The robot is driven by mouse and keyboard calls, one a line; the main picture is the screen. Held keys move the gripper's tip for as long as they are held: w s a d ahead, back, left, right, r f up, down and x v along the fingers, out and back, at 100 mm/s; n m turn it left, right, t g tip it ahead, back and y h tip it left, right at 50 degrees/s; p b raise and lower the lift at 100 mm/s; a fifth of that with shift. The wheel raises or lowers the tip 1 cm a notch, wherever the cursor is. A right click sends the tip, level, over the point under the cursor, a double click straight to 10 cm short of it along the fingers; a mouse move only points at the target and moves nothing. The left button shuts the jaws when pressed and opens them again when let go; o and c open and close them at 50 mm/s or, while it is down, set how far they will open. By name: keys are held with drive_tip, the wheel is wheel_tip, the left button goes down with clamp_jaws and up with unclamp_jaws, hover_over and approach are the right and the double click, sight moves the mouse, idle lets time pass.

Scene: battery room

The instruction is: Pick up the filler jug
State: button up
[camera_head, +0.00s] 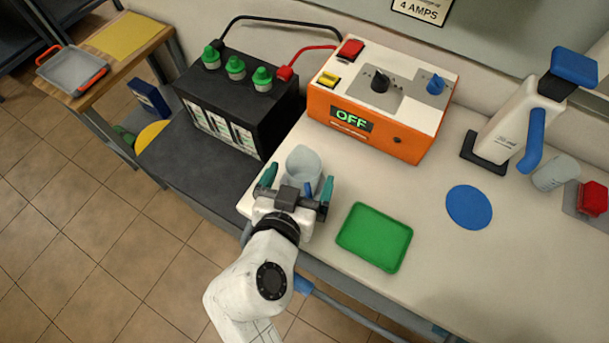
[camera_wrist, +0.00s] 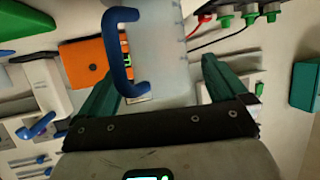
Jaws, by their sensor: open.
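The filler jug (camera_head: 303,160) is a translucent cup-like vessel with a blue handle, at the left end of the white bench. My gripper (camera_head: 298,180) is open, with its green fingers on either side of the jug's near part in the head view. In the wrist view, the jug's pale body (camera_wrist: 160,45) and blue handle (camera_wrist: 115,50) show ahead of and between the two fingers (camera_wrist: 164,65). The handle is on the left, near the left finger. I cannot tell whether either finger touches the jug. My gripper hides part of the jug's base.
An orange charger (camera_head: 375,145) reading OFF stands behind. A black battery (camera_head: 235,115) with green caps is on the left. A green tray (camera_head: 374,237) and blue disc (camera_head: 469,207) lie on the bench. A white bottle with blue handle (camera_head: 505,125) and a beaker (camera_head: 555,173) stand right.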

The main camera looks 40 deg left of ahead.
drive_tip(key=shift+w+a+f, duration=0.3)
drive_tip(key=shift+w+f, duration=0.05)
drive_tip(key=shift+w, duration=0.2)
drive_tip(key=shift+c, duration=0.4)
drive_tip(key=c, duration=1.1)
